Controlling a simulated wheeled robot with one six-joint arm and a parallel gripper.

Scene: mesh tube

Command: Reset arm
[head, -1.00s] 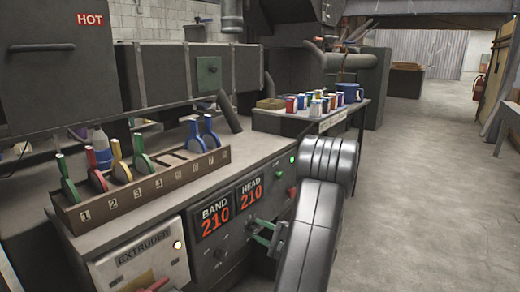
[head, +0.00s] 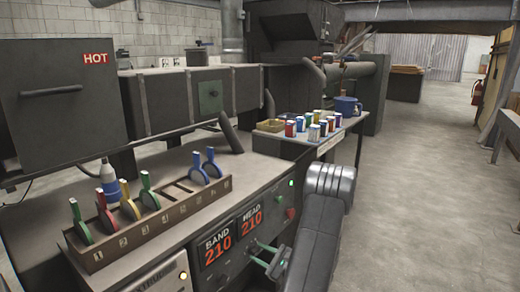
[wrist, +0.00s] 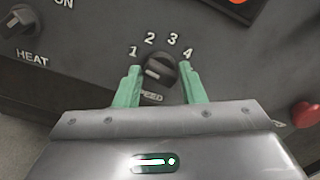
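My arm reaches up from the lower right of the head view. My gripper (head: 262,254) has green fingers and is by the front panel of the extruder console. In the wrist view my gripper (wrist: 164,82) is open, its two fingers apart on either side of a black speed knob (wrist: 160,71) marked 1 to 4. The knob's pale pointer mark is toward its lower left. I cannot tell whether the fingers touch the knob. A heat knob (wrist: 18,20) is at the upper left of the wrist view.
A red button (wrist: 304,114) is right of the fingers. A numbered rack (head: 165,225) with several coloured handles stands on the console. Small jars (head: 314,133) and a blue mug (head: 346,105) are on a side table. Open floor (head: 420,190) lies to the right.

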